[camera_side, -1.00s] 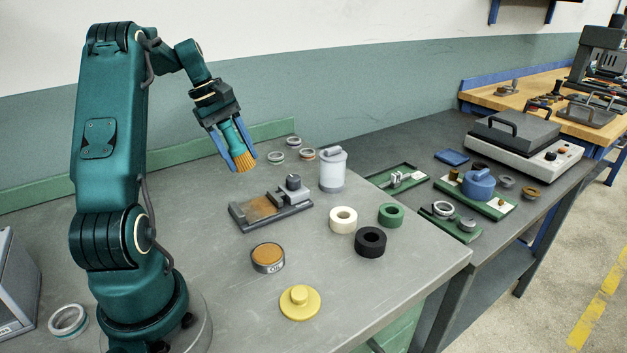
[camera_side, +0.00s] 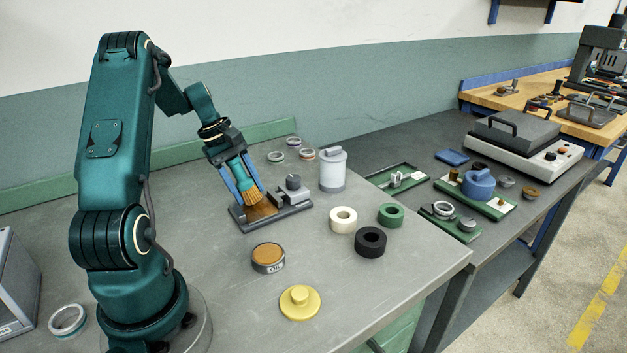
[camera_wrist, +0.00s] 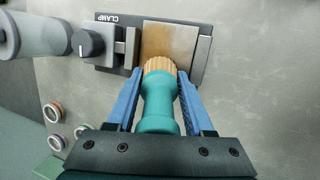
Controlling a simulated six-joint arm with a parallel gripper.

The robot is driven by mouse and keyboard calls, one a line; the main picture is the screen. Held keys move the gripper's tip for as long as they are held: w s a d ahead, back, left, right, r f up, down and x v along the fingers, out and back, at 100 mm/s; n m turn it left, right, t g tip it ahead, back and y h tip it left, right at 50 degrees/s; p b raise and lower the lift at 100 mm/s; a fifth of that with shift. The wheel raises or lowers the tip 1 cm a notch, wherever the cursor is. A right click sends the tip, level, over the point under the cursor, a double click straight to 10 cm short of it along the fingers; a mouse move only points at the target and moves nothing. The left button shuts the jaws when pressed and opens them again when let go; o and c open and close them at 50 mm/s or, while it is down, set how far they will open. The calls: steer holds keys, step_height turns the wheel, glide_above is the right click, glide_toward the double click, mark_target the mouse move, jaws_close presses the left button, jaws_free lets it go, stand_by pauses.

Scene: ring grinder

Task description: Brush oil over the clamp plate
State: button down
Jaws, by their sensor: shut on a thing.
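My gripper (camera_side: 241,183) is shut on the teal handle of a brush (camera_side: 240,171), which points down with tan bristles (camera_side: 253,197). The clamp (camera_side: 297,208) is a dark grey block with a knob, and its plate (camera_side: 263,212) is brownish. The bristles are at the plate's back part in the side view; whether they touch it I cannot tell. In the wrist view the gripper (camera_wrist: 160,85) holds the brush (camera_wrist: 158,107) with the bristles over the near edge of the brown plate (camera_wrist: 170,40). The bristles hide part of the plate.
A tin with an orange-brown top (camera_side: 268,257) stands in front of the clamp. A white-grey canister (camera_side: 333,170) is behind it to the right. White (camera_side: 343,220), black (camera_side: 370,242) and green (camera_side: 390,215) rings and a yellow knobbed disc (camera_side: 300,302) lie nearby.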

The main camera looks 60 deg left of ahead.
mark_target(240, 162)
steer(key=shift+d, duration=3.15)
steer(key=shift+a+f, duration=0.1)
steer(key=shift+a, duration=3.75)
step_height(240, 162, up, 2)
steer(key=shift+a+r, duration=0.15)
steer(key=shift+r, duration=3)
